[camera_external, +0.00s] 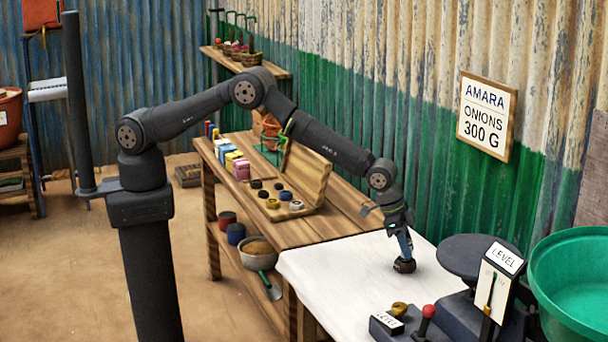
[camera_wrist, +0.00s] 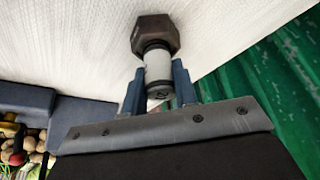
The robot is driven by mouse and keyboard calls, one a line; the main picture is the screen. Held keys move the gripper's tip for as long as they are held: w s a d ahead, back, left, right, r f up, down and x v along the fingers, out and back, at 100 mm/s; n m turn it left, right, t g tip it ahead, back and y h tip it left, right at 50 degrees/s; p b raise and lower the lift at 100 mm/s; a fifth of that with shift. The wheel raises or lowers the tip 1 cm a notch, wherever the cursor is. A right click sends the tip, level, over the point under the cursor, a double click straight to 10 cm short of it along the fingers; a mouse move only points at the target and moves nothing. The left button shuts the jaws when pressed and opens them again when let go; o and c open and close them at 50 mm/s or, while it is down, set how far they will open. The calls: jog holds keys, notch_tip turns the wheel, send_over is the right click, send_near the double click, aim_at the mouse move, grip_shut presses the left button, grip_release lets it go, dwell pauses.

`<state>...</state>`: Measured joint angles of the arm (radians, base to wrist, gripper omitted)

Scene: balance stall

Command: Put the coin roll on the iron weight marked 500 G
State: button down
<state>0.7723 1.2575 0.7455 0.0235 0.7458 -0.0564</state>
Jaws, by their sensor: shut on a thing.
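My gripper (camera_wrist: 158,85) is shut on the coin roll (camera_wrist: 158,66), a pale cylinder with a dark end, held between its blue fingers. The dark hexagonal iron weight (camera_wrist: 155,32) stands on the white tabletop directly beyond the roll's far end. I cannot tell whether roll and weight touch, and no 500 G mark is readable. In the external view, my gripper (camera_external: 404,240) points down over the dark weight (camera_external: 404,266); the roll is mostly hidden there by the fingers.
A balance with a dark plate (camera_external: 470,256) and a green pan (camera_external: 575,280) stands at right. A brass weight (camera_external: 398,309) and red-knobbed lever (camera_external: 428,312) are at the front. An open wooden case (camera_external: 305,178) of weights lies behind left. The white tabletop (camera_external: 335,280) has free room.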

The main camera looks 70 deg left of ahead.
aim_at(410, 241)
jog(key=shift+f, duration=0.15)
jog(key=c, duration=1.1)
grip_release()
jog(key=shift+c, duration=0.2)
jog(key=v, duration=1.2)
jog(key=x, duration=1.1)
jog(key=shift+w+d+f, duration=0.1)
jog(key=shift+f, duration=0.1)
jog(key=shift+w+d+r, duration=0.1)
jog(key=shift+r, duration=1.45)
